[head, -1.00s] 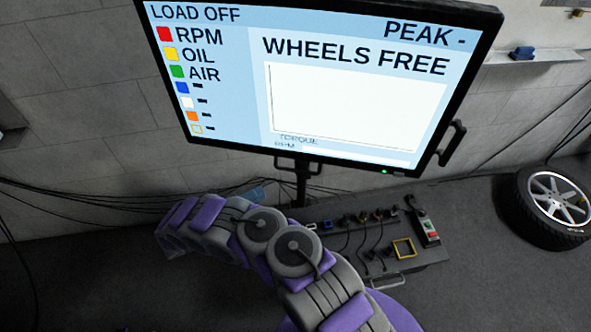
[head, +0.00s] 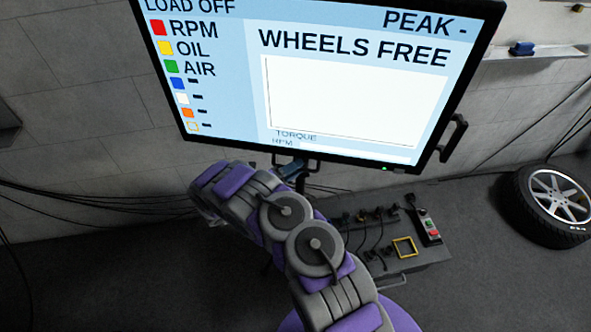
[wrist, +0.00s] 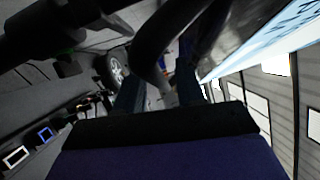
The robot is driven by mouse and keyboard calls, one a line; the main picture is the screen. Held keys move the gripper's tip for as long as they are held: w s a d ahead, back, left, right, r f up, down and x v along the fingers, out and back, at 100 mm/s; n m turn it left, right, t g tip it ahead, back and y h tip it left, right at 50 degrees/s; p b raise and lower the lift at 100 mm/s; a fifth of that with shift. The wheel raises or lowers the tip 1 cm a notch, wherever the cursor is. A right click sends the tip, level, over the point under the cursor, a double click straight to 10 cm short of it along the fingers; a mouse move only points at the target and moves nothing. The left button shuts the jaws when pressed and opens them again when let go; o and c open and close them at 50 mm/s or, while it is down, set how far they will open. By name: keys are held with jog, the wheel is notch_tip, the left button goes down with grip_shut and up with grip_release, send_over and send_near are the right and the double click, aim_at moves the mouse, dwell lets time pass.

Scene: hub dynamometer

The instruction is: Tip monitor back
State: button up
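The monitor (head: 330,85) fills the top of the head view, its lit screen reading "WHEELS FREE". A dark handle (head: 312,162) sits under its lower edge, and another handle (head: 455,138) is on its right side. My gripper (head: 291,169) is at the lower handle, mostly hidden behind my arm. In the wrist view my gripper's fingers (wrist: 160,82) are apart, with a grey curved bar (wrist: 150,45), seemingly the lower handle, in front of and between them. Whether they touch it, I cannot tell. The bright screen (wrist: 270,38) is close on the right.
A low console (head: 425,258) with plugs, cables and a yellow square frame (head: 404,247) stands below the monitor. A wheel (head: 550,205) is on the floor at right. A wall shelf (head: 535,50) is at upper right. Cables run along the left wall.

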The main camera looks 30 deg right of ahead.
jog(key=shift+d, duration=0.1)
jog(key=shift+c, duration=0.3)
grip_shut()
